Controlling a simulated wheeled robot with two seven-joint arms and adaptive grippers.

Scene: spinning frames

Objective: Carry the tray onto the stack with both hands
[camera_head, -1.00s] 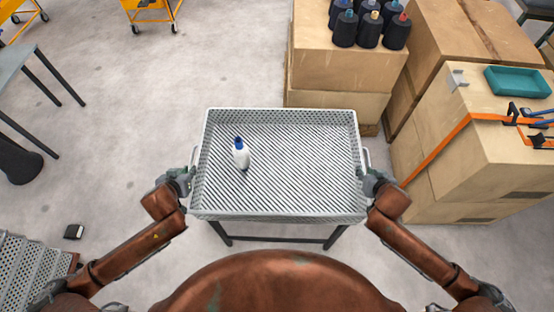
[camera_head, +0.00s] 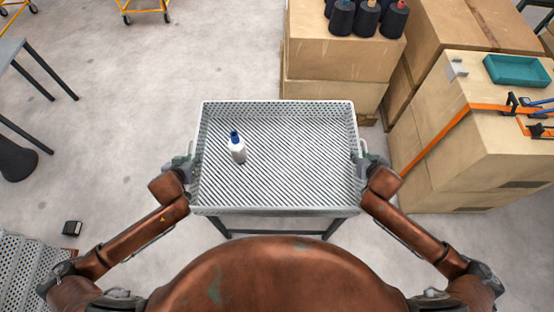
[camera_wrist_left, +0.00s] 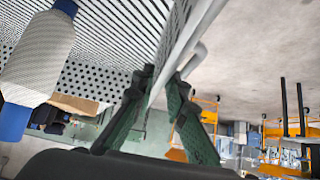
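The tray (camera_head: 280,208) is pale grey and perforated, level in front of me in the head view. My left gripper (camera_head: 187,167) is at the tray's left side handle. In the left wrist view its green fingers (camera_wrist_left: 160,78) lie on both sides of the tray's edge and seem closed on it. My right gripper (camera_head: 360,163) is at the right side handle; its fingertips are too small to read. Whether the tray touches the dark-legged stand (camera_head: 278,233) below is hidden.
Grey perforated pieces (camera_head: 28,275), possibly a stack of trays, are at the lower left. Cardboard boxes (camera_head: 340,50) with dark spools (camera_head: 342,18) stand behind right. More boxes (camera_head: 480,130) with a teal bin (camera_head: 516,70) are at right. A table (camera_head: 10,48) is at left. Floor between is open.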

